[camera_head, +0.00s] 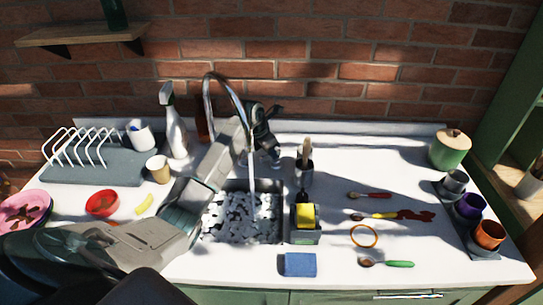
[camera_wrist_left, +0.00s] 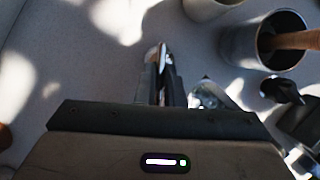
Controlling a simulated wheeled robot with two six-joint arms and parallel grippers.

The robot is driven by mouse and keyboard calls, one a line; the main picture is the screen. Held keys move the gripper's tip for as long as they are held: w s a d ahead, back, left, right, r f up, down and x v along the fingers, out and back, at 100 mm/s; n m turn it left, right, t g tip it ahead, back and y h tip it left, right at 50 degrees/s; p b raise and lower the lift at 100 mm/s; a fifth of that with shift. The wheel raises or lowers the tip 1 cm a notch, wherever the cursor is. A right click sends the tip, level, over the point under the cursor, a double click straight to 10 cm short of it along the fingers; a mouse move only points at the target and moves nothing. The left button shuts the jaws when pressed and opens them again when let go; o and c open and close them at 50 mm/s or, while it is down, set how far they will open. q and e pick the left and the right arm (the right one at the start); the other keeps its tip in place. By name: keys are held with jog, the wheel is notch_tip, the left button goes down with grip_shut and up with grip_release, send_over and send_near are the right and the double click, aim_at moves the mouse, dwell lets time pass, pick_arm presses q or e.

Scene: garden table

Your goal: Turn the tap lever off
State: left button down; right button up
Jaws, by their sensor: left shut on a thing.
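The silver tap (camera_head: 222,84) arches up behind the sink, and a stream of water (camera_head: 251,160) falls from its spout. The sink basin (camera_head: 284,215) below has bright, broken patches of water in it. My left arm reaches across the sink's left side. My left gripper (camera_head: 270,145) is at the right of the tap, low behind the stream. In the left wrist view, its fingers (camera_wrist_left: 162,72) are close together on a thin shiny piece, the tap lever (camera_wrist_left: 152,54). Most of the lever is hidden by the fingers. My right gripper is in neither view.
A utensil pot (camera_head: 304,172) stands right of the tap and a spray bottle (camera_head: 175,130) left of it. A caddy with a yellow sponge (camera_head: 305,213) and a blue sponge (camera_head: 300,264) are beside and in front of the sink. Spoons lie farther right.

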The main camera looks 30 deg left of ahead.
pick_arm(q)
jog(key=m+b, duration=0.2)
jog(key=m+h+b, duration=0.1)
jog(key=b, duration=0.1)
jog(key=shift+w+a+f+g, duration=0.15)
jog(key=shift+a+f+g, duration=0.05)
jog(key=shift+a+g, duration=0.1)
jog(key=shift+w+r+m+g+h+b, duration=0.15)
jog(key=shift+m+g+h+b, duration=0.2)
jog(key=shift+m+b, duration=0.7)
jog(key=shift+a+m+b, duration=0.1)
jog(key=shift+m+b, duration=0.25)
jog(key=shift+m, duration=0.2)
jog(key=shift+r+m+g+h, duration=0.1)
jog(key=shift+m+g+h, duration=0.15)
jog(key=shift+m, duration=0.15)
jog(key=c, duration=1.5)
grip_release()
jog(key=shift+c, duration=0.2)
jog(key=shift+b, duration=0.3)
